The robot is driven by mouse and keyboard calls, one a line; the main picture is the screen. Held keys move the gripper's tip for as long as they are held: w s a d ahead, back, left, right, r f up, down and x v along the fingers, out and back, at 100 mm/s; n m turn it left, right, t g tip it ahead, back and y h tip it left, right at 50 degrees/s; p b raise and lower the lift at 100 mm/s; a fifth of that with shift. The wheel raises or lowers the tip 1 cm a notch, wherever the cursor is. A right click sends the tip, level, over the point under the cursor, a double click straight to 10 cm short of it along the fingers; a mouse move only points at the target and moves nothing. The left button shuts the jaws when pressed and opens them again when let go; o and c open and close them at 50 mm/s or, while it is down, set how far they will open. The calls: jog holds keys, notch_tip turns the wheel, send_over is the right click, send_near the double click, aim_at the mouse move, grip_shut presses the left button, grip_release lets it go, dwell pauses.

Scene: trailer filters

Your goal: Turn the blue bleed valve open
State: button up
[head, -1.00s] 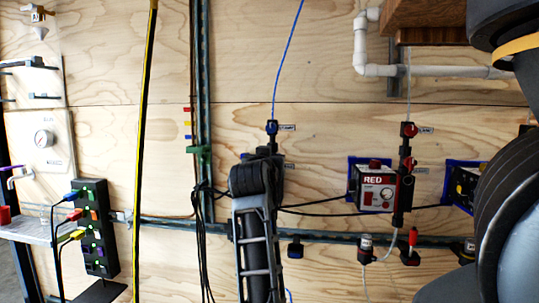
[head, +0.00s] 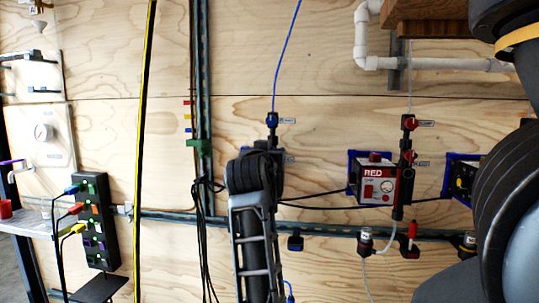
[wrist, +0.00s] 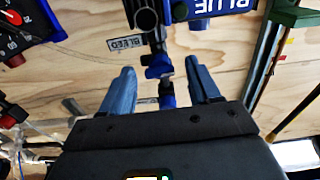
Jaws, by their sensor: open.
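In the wrist view the blue bleed valve (wrist: 160,71), a dark fitting with blue parts, sits on a vertical pipe beside an upside-down BLEED label (wrist: 127,43). My gripper (wrist: 160,77) is open, with one blue-grey finger to the left of the valve and one to its right. Gaps show on both sides, and I cannot tell how deep the fingers reach. In the head view my arm covers the bleed valve and most of the blue unit. Another blue-handled valve (head: 272,120) shows above my arm.
A blue BLUE nameplate (wrist: 213,10) is close by in the wrist view. A red pump box (head: 375,185) with red valves (head: 408,156) stands to the right in the head view. Black hoses (head: 320,195) and a rail (head: 335,230) cross the plywood wall. A black socket strip (head: 94,220) is at left.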

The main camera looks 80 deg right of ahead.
jog(key=a, duration=0.5)
jog(key=shift+s+a+b, duration=0.3)
jog(key=shift+w, duration=0.1)
